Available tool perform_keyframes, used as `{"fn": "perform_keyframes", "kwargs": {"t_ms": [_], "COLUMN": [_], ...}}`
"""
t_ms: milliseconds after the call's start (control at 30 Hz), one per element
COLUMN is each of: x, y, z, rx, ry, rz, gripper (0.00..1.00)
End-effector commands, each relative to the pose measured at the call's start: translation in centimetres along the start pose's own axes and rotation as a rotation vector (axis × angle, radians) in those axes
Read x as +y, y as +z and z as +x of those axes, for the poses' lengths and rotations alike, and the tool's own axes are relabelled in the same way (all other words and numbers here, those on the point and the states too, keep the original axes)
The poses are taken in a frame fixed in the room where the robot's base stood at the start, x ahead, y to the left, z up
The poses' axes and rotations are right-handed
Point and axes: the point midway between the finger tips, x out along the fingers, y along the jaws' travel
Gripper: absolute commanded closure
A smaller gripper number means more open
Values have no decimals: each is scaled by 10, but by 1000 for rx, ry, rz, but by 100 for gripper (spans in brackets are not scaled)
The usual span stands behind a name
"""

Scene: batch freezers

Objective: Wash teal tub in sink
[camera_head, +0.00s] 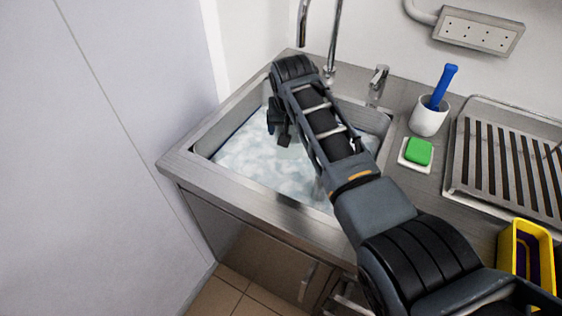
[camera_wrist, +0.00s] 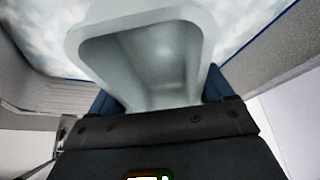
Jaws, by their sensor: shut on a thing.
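A pale grey-teal tub (camera_wrist: 152,58) fills the middle of the wrist view, its open mouth showing an empty, shiny inside. My gripper (camera_wrist: 160,104) is shut on it, with dark blue fingers at both sides of its near end. In the head view my gripper (camera_head: 280,125) points down inside the sink (camera_head: 178,161), near its left part. The sink holds white, foamy water (camera_head: 262,160), which shows behind the tub in the wrist view. In the head view the tub is mostly hidden by my gripper and arm, so its depth in the water is unclear.
A faucet (camera_head: 333,45) and a small tap (camera_head: 377,82) stand behind the sink. To its right are a green sponge (camera_head: 419,151) on a white dish, a white cup with a blue-handled brush (camera_head: 430,118), a slatted drainer (camera_head: 468,150) and a yellow bin (camera_head: 508,250). A wall borders the left.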

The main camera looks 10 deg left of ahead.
Motion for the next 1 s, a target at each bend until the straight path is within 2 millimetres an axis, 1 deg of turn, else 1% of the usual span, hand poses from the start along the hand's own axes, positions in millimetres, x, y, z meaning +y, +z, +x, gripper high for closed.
{"fn": "perform_keyframes", "kwargs": {"t_ms": [33,500,633,1000], "x": [0,0,0,0], "y": [-2,-15,-16,-16], "z": [-5,-34,-38,-38], "rx": [1,1,1,0], "ry": [0,0,0,0], "rz": [0,0,0,0], "gripper": [50,50,50,50]}}
